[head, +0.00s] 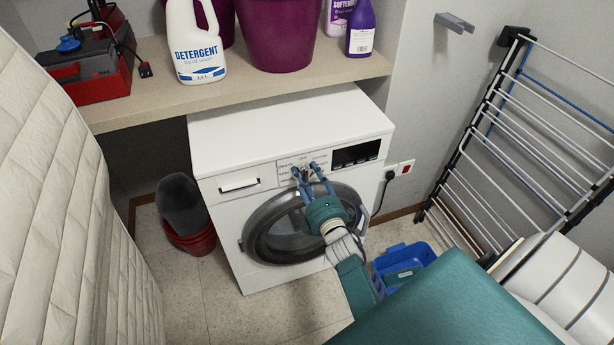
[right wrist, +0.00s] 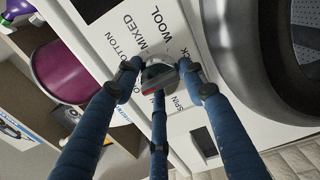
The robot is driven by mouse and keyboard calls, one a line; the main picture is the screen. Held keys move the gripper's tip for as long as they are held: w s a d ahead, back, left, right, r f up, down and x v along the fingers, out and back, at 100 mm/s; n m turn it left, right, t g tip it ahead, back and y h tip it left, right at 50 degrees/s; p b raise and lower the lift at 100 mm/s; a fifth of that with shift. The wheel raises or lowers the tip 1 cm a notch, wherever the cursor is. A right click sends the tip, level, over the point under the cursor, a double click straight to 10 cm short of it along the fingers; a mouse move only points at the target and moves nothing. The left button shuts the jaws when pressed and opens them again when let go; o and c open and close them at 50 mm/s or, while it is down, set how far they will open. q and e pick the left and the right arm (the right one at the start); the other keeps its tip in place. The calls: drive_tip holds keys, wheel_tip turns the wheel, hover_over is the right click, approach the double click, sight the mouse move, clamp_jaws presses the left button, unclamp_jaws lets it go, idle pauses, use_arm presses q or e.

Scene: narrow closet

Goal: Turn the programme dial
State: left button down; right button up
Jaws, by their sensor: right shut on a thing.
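The white washing machine (head: 285,135) stands under a shelf, its round glass door (head: 290,228) shut. The programme dial (right wrist: 158,72) is a small light knob on the front panel, with printed words such as COTTON, MIXED, WOOL and SPIN around it in the right wrist view. My right gripper (head: 308,174) is at the panel, and its blue fingers are shut around the dial. In the right wrist view the fingers (right wrist: 160,80) cover part of the dial, and I cannot read its setting. My left gripper is not in view.
A wooden shelf (head: 160,95) above holds a detergent bottle (head: 196,45), purple tubs (head: 277,35) and a red toolbox (head: 95,75). A drying rack (head: 510,130) leans at right. A blue basket (head: 403,258) and a red bucket (head: 190,238) stand on the floor. A quilted pale surface (head: 60,200) fills the left.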

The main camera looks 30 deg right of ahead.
drive_tip(key=o, duration=1.2)
drive_tip(key=shift+w+a, duration=0.15)
drive_tip(key=shift+a, duration=0.15)
drive_tip(key=shift+c, duration=0.2)
drive_tip(key=shift+s, duration=0.25)
drive_tip(key=v, duration=0.7)
